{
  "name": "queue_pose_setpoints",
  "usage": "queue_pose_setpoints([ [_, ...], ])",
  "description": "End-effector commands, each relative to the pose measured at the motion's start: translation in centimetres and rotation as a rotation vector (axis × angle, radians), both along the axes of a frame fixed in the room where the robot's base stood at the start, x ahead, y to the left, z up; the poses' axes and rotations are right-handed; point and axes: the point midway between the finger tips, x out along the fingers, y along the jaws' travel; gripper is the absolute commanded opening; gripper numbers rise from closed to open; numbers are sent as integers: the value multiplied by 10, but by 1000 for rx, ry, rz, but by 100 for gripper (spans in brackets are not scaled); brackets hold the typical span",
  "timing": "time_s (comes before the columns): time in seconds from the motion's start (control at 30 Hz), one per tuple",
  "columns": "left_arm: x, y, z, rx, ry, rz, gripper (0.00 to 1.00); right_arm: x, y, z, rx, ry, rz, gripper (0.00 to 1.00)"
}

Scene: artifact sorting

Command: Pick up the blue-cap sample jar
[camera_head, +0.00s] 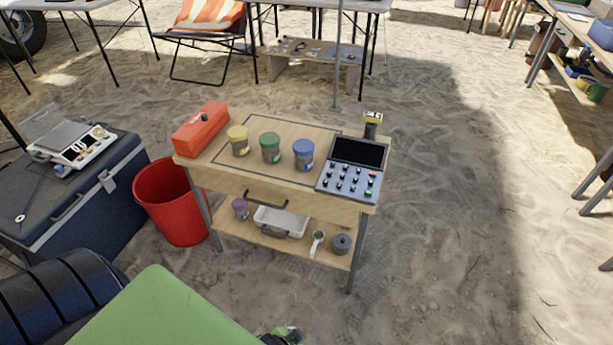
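The blue-cap sample jar (304,155) stands upright on the top of a small wooden cart (225,176). It is the rightmost of three jars in a row, inside a dark outlined rectangle. A green-cap jar (270,149) stands just left of it, and a yellow-cap jar (238,142) stands further left. A keypad device with a dark screen (350,176) sits close to its right.
A red toolbox (201,129) lies at the cart top's left end. The lower shelf holds a white tray (281,220) and small items. A red bucket (170,200) and a cooler (75,190) stand left. Open sand lies right.

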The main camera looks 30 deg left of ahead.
Motion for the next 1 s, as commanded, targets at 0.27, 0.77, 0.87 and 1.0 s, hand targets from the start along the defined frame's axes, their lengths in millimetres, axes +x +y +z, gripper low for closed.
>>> queue_pose_setpoints([
  [0.27,72,-13,82,-37,-214,8,64,69,15,82,43,-210,-3,40],
  [0.77,198,100,232,133,-712,475,64,76,16,189,76,-390,-4,40],
  [0.87,225,125,262,172,-840,583,64,75,16,192,77,-394,-4,40],
  [1.0,254,146,302,208,-999,680,64,75,16,194,77,-395,-4,40],
])
